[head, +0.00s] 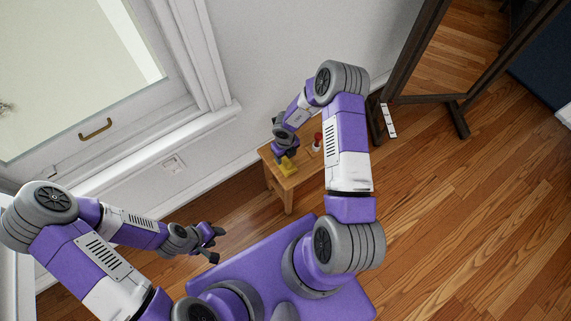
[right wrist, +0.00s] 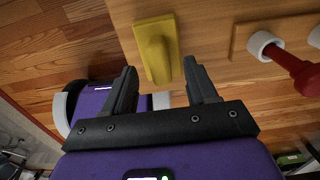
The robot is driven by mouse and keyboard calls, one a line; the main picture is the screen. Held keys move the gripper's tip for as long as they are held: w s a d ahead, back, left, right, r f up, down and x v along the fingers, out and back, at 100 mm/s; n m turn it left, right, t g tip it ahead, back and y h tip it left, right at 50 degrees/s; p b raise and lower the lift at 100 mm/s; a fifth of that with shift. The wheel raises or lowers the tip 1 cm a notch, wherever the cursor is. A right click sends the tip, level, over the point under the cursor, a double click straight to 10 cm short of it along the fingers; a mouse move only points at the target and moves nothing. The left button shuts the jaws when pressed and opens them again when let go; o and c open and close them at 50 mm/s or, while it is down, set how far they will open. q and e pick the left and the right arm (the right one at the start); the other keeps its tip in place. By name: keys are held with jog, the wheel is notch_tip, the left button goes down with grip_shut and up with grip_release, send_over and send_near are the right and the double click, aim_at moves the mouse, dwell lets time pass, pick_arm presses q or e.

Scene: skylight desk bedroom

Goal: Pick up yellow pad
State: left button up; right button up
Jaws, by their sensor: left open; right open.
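The yellow pad (head: 288,167) lies on a small wooden table (head: 286,190) by the wall. In the right wrist view the yellow pad (right wrist: 157,48) has a raised yellow part on top and sits near the table's edge, between and just beyond the fingertips. My right gripper (right wrist: 163,82) is open and empty; in the head view it is over the table beside the pad, partly hidden by my arm. My left gripper (head: 217,243) is open and empty, low on the left and well away from the table.
A red and white object (head: 317,140) is on the table; in the right wrist view a red handle with white rings (right wrist: 290,62) lies right of the pad. A window (head: 80,70) and wall are behind. A dark-framed mirror (head: 450,60) stands at right. Wood floor is clear at right.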

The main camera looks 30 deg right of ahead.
aim_at(286, 159)
notch_tip(286, 159, down, 4)
jog(key=shift+s+r+b, duration=0.1)
jog(key=shift+b, duration=0.7)
jog(key=shift+c, duration=0.6)
jog(key=c, duration=0.9)
jog(key=shift+r, duration=0.15)
jog(key=shift+c, duration=0.2)
notch_tip(286, 159, up, 18)
jog(key=p, duration=0.7)
jog(key=shift+p, duration=0.3)
